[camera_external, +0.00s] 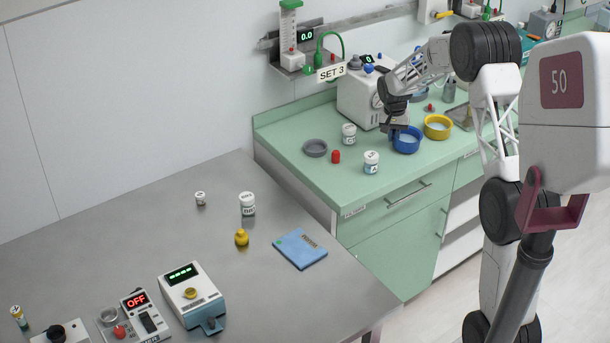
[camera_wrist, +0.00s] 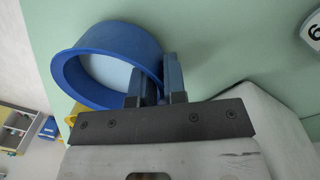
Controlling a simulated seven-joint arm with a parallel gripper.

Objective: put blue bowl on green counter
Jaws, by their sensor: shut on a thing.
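The blue bowl (camera_external: 407,142) is on or just above the green counter (camera_external: 330,183), near its front edge; I cannot tell whether it touches the surface. It has a pale inside and looks upright. My gripper (camera_external: 393,128) is at the bowl's left rim, pointing down. In the wrist view, the blue bowl (camera_wrist: 110,62) fills the upper left, and my gripper (camera_wrist: 157,82) is shut on its rim, one finger inside the wall and one outside. The green counter (camera_wrist: 230,40) lies behind it.
A yellow bowl (camera_external: 438,127) stands close to the right of the blue bowl. A white machine (camera_external: 360,98) is behind. White jars (camera_external: 371,162), a red cap (camera_external: 336,157) and a grey dish (camera_external: 315,148) are to the left. The counter's front left is clear.

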